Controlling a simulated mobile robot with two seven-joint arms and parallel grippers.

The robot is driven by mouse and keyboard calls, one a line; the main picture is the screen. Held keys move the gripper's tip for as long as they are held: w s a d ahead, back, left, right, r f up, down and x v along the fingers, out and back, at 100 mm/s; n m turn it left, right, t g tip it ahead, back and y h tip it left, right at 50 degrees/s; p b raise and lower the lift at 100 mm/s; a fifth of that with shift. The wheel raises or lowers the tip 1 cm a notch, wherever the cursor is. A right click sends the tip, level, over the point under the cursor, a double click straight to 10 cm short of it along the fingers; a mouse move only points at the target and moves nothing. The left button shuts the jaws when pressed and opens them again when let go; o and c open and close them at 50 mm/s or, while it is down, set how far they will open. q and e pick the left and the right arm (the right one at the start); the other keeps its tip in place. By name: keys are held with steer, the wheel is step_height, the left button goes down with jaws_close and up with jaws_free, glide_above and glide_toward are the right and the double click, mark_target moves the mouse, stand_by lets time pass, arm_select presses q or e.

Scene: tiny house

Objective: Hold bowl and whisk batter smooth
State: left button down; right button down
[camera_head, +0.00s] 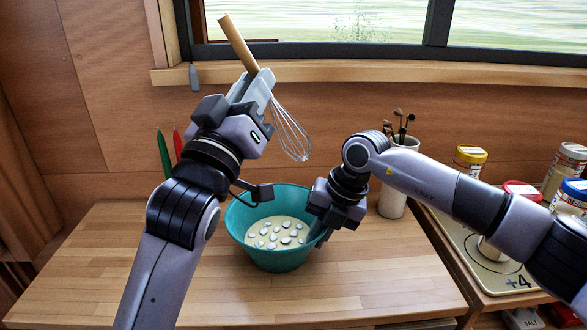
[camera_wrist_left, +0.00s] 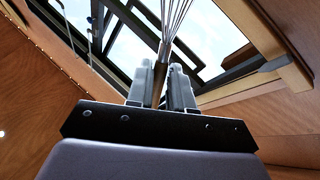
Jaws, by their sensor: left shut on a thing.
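The teal bowl (camera_head: 270,261) stands on the wooden counter. It holds pale batter (camera_head: 268,237) with several whitish lumps on top. My left gripper (camera_head: 258,88) is raised above and behind the bowl, shut on the handle of the whisk (camera_head: 289,132). The whisk is tilted, its tan handle end up to the left and its wire loops down to the right, clear of the batter. In the left wrist view the whisk (camera_wrist_left: 174,22) rises from between the fingers (camera_wrist_left: 162,82). My right gripper (camera_head: 322,222) is at the bowl's right rim; its fingers are mostly hidden.
A white holder (camera_head: 393,190) with dark-tipped utensils stands behind my right arm. Lidded jars (camera_head: 469,161) stand on the right, by a tray (camera_head: 480,268) marked +4. Green (camera_head: 164,153) and red (camera_head: 178,143) pointed items stand at the back left. The counter's front left (camera_head: 80,265) is clear.

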arm_select(q)
step_height(320, 180, down, 15)
steer(key=a+m+g, duration=0.1)
steer(key=a+g, duration=0.1)
steer(key=g, duration=0.1)
steer(key=shift+w+a, duration=0.35)
steer(key=shift+w, duration=0.05)
stand_by(1.2)
stand_by(0.5)
